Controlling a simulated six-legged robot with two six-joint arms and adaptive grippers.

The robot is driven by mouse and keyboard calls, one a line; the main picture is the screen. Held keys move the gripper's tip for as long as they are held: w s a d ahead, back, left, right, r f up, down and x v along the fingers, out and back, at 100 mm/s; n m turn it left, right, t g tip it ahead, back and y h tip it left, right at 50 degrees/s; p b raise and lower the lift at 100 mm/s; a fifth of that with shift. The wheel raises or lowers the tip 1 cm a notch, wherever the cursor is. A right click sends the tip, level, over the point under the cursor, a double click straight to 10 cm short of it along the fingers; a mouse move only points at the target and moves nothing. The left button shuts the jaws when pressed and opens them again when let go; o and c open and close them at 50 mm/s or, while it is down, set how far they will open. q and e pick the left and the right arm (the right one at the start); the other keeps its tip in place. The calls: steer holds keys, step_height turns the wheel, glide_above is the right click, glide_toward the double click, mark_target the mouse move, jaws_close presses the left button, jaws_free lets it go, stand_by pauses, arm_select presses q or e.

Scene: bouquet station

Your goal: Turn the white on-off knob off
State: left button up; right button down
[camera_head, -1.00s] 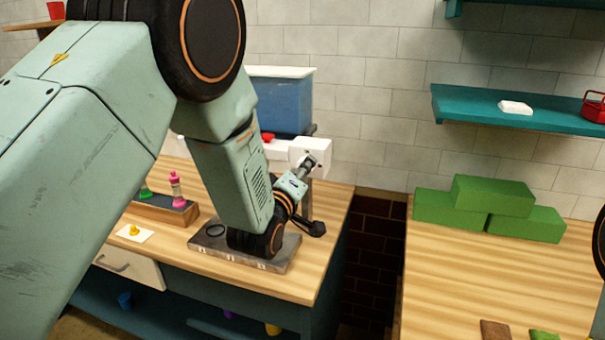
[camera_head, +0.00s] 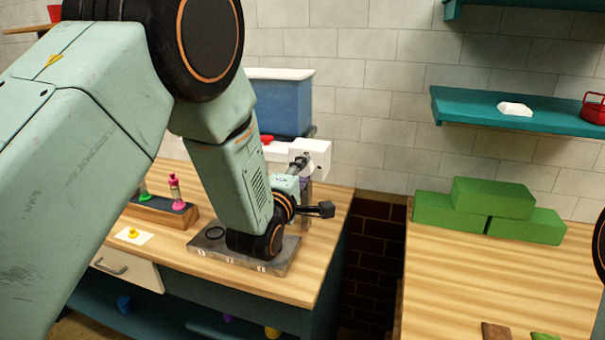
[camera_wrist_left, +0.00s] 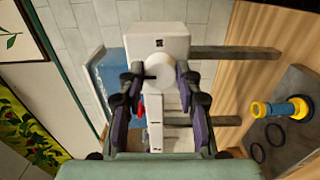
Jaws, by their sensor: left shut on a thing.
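The white on-off knob (camera_wrist_left: 158,70) is round and sits on the front of a white box (camera_wrist_left: 157,30) in the left wrist view. My left gripper (camera_wrist_left: 157,76) is shut on the knob, with one dark finger on each side of it. In the head view the same white box (camera_head: 319,156) stands at the back of the left bench, and my left gripper (camera_head: 300,164) reaches its front face. The knob is mostly hidden there by the gripper. My right gripper is not in view.
A blue bin (camera_head: 280,100) with a white rim stands behind. A dark tray (camera_head: 284,262) lies under my left forearm. Green blocks (camera_head: 435,209) are stacked on the right bench, across a gap. A teal shelf (camera_head: 465,108) hangs above.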

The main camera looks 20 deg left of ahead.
arm_select(q)
steer(key=shift+a, duration=0.1)
stand_by(0.3)
steer(key=o, duration=1.1)
steer(key=shift+s, duration=0.1)
steer(key=shift+o, duration=0.2)
steer(key=s, duration=1.2)
steer(key=shift+a, duration=0.2)
steer(key=shift+w, duration=0.1)
